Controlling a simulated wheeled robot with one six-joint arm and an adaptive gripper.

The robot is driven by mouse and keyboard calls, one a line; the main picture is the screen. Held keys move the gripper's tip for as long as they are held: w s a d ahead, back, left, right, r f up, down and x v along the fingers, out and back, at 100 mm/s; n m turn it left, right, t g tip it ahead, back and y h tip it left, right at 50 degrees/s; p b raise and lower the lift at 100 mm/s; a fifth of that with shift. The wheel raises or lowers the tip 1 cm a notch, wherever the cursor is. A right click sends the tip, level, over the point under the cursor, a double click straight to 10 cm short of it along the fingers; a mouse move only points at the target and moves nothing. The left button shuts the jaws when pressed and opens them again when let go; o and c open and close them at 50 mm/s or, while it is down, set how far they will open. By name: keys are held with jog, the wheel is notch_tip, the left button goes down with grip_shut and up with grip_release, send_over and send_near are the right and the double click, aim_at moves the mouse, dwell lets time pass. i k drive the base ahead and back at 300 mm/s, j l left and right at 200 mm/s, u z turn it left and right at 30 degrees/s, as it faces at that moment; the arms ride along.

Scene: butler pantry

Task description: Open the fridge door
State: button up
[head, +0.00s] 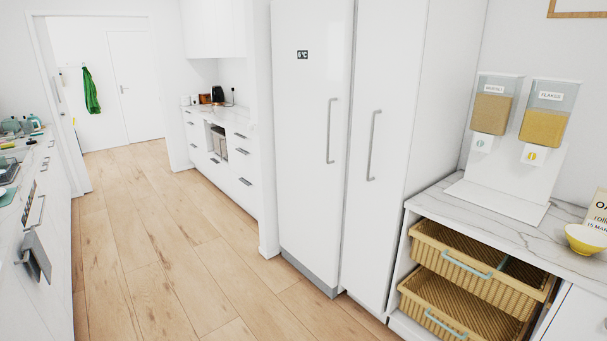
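Two tall white doors stand side by side at the centre. The left one, the fridge door (300,130), has a small dark temperature display (302,55) near its top. Its vertical grey handle (331,130) is on its right side. The right tall door (388,100) has its own vertical grey handle (373,146) on its left side, close to the first handle. Both doors look shut. My gripper is not in view.
Wooden floor (190,250) lies clear in front of the doors and down the aisle. A counter (470,215) with wicker baskets (465,265), cereal dispensers (492,115) and a yellow bowl (587,239) is at right. White drawers (222,150) stand beyond; another counter (45,160) runs along the left.

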aim_at(312, 40)
jog(key=i, duration=2.25)
